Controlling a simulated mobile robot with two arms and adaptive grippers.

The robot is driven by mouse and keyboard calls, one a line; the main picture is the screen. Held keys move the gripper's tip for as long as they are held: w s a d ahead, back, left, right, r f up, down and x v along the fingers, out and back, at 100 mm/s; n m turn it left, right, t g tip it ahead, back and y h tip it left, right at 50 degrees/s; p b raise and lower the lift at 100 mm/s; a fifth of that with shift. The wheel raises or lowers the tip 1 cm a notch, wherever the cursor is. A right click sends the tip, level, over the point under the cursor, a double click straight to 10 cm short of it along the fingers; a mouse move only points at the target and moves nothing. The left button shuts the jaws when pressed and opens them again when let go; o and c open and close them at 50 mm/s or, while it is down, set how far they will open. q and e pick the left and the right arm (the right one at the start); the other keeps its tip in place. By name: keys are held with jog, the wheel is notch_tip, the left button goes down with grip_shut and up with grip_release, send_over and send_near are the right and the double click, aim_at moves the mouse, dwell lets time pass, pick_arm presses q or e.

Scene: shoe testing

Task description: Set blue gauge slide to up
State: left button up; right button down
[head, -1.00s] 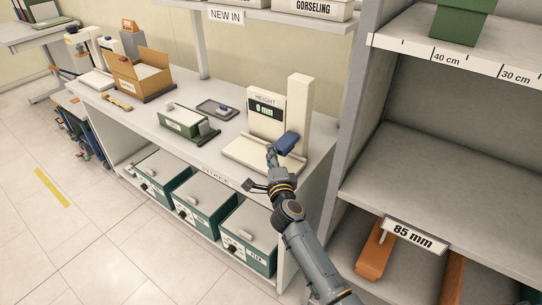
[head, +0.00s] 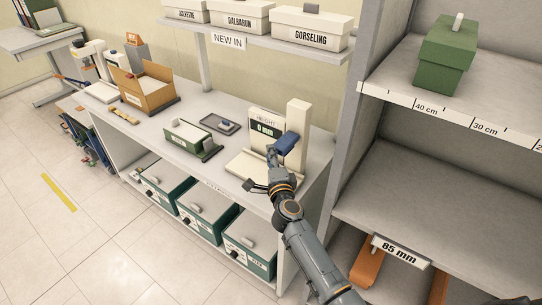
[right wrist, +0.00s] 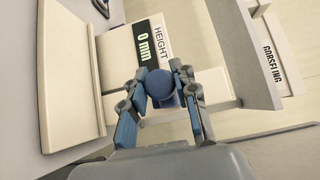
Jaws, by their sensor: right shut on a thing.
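The height gauge is a cream unit with an upright column (head: 299,115), a flat base plate (head: 250,168) and a display panel (head: 266,128). In the right wrist view the display (right wrist: 150,40) reads 0 mm. The blue gauge slide (head: 288,142) sits on the column, clearly above the base plate. Its round blue knob (right wrist: 160,86) lies between the fingers in the right wrist view. My right gripper (head: 273,151) is shut on this knob, with a finger on each side. My left gripper is out of view.
A green-and-white box (head: 192,138), a grey tray (head: 219,124) and an open cardboard box (head: 146,88) share the bench. A shelf with labelled boxes (head: 311,30) hangs above. A tall grey rack (head: 440,165) stands close on the right.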

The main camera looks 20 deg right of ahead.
jog(key=c, duration=1)
grip_release()
jog(key=shift+r, duration=0.35)
jog(key=shift+c, duration=0.2)
jog(key=shift+s+f, duration=0.1)
jog(key=shift+f, duration=0.05)
jog(key=shift+s+f, duration=0.1)
jog(key=shift+s, duration=0.2)
jog(key=s+a, duration=0.1)
jog(key=s, duration=1)
jog(key=shift+s+a+r, duration=0.15)
jog(key=shift+a+r, duration=0.05)
